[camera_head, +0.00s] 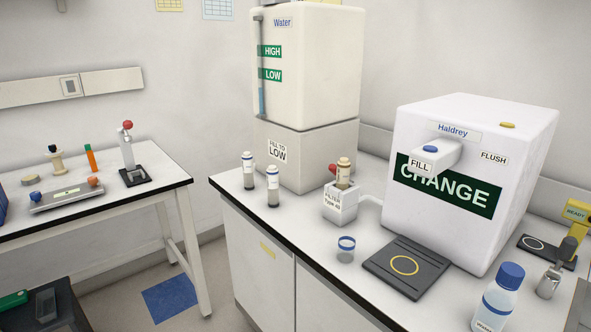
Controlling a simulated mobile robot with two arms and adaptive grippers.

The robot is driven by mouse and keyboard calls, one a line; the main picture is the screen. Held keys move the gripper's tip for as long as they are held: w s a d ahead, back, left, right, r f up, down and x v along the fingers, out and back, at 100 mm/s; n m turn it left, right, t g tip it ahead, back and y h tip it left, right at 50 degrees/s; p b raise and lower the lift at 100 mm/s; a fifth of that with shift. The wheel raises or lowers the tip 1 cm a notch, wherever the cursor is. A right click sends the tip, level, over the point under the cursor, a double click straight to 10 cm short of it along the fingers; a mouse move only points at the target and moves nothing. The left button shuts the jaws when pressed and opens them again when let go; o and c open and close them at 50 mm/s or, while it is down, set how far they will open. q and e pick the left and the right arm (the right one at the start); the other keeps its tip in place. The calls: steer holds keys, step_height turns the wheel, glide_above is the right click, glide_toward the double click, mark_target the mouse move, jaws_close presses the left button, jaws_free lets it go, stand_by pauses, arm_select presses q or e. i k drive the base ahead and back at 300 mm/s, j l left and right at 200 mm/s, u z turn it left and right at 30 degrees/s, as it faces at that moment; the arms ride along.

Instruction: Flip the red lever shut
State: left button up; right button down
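A small white filter housing labelled "FILTER" (340,203) stands on the right-hand counter, with a tan-capped cartridge (343,172) upright in its top. A red knob (332,168) shows just left of the cartridge, partly hidden behind it; I cannot tell the lever's full position. Another red ball knob (127,125) tops a white upright device (127,152) on the left table. Neither of my grippers is in view.
A white water tank (310,65) stands behind the housing, and the Haldrey machine (500,150) stands to its right. Floor shows between the tables.

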mark_target(332, 167)
steer(key=i+j, duration=0.15)
steer(key=j, duration=0.2)
steer(key=i+j, duration=0.2)
steer(key=j, duration=0.15)
steer(key=i+j+z, duration=0.1)
steer(key=j, duration=0.25)
steer(key=i+j, duration=0.2)
steer(key=j, duration=0.2)
steer(key=i+j, duration=0.15)
steer(key=j, duration=0.2)
steer(key=i+j+z, duration=0.1)
steer(key=j, duration=0.3)
steer(key=i, duration=0.05)
